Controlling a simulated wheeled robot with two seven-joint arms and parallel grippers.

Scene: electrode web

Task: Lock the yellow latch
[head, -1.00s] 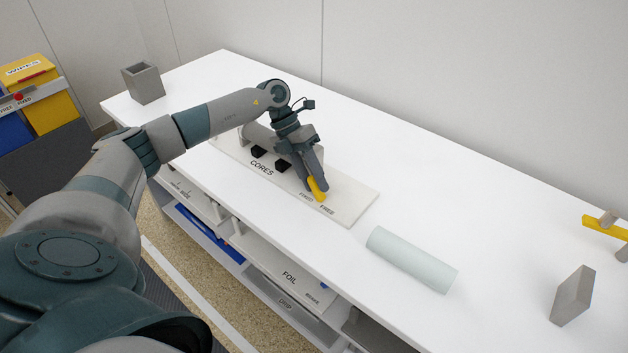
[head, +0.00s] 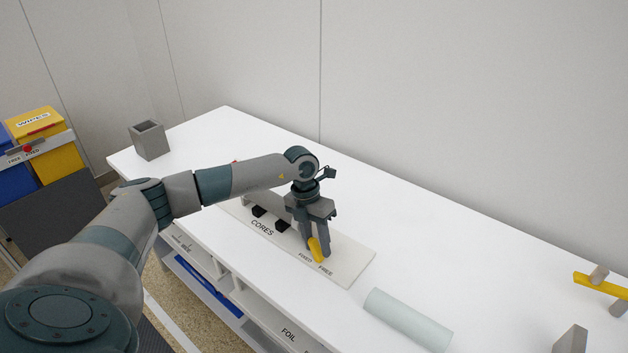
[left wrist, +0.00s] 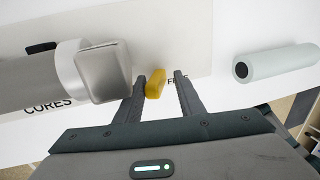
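The yellow latch (head: 315,249) is a short yellow lever on the white CORES board (head: 352,266), above the printed words FIXED and FREE. In the left wrist view the yellow latch (left wrist: 155,84) stands between my fingers, with the FREE label just to its right, partly hidden by a finger. My left gripper (head: 318,251) points down over the board with its fingers apart, one on each side of the latch. The left wrist view shows the left gripper (left wrist: 159,78) with a gap right of the latch; the left finger is closer. Whether it touches is unclear. My right gripper is not in view.
A grey cylinder with a square end block (left wrist: 103,72) sits on the board left of the latch. A pale roll (head: 408,320) lies right of the board. A grey open box (head: 149,141) stands at the table's far left.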

